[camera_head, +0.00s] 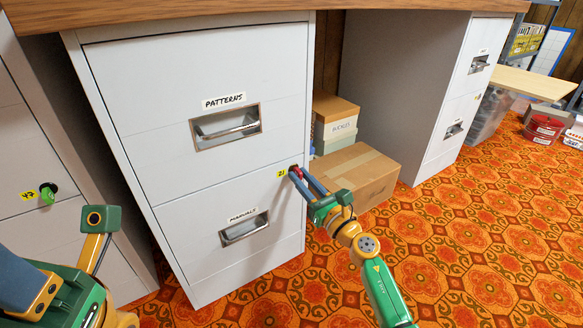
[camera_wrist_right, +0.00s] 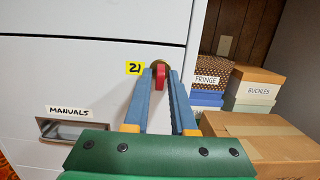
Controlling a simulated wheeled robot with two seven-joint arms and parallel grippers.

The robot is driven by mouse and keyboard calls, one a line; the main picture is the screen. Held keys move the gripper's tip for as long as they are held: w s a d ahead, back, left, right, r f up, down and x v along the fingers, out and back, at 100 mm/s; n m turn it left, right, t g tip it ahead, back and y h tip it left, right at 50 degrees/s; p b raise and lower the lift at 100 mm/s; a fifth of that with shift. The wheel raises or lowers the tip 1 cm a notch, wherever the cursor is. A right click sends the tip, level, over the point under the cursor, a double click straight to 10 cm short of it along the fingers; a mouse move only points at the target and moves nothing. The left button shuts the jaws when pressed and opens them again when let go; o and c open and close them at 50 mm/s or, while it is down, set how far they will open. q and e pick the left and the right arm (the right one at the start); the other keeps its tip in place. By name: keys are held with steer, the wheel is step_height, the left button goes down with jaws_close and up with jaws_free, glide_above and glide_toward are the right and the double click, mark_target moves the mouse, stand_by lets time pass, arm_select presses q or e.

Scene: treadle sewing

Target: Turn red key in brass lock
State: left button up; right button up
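The red key (camera_wrist_right: 160,73) sits in the brass lock (camera_wrist_right: 160,63) at the upper right corner of the MANUALS drawer (camera_head: 185,240), beside a yellow tag marked 21 (camera_wrist_right: 134,68). In the head view, the key (camera_head: 297,171) is partly hidden by my fingers. My right gripper (camera_wrist_right: 161,74) has its two blue fingers on either side of the key, with a narrow gap showing between them and the key. Part of my left arm (camera_head: 60,295) shows at the lower left of the head view; its fingertips cannot be made out.
The PATTERNS drawer (camera_head: 170,100) is shut above. A green key (camera_head: 47,194) is in another cabinet's lock at left. A cardboard box (camera_head: 355,172) and a BUCKLES box (camera_wrist_right: 252,88) stand right of the cabinet. The patterned carpet (camera_head: 470,230) is clear at right.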

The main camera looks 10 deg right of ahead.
jaws_close()
steer(key=shift+r+m+p, duration=0.15)
steer(key=shift+m+p, duration=0.35)
steer(key=shift+m, duration=0.3)
steer(key=shift+m+h, duration=0.4)
steer(key=shift+m, duration=0.6)
steer(key=shift+p, duration=0.35)
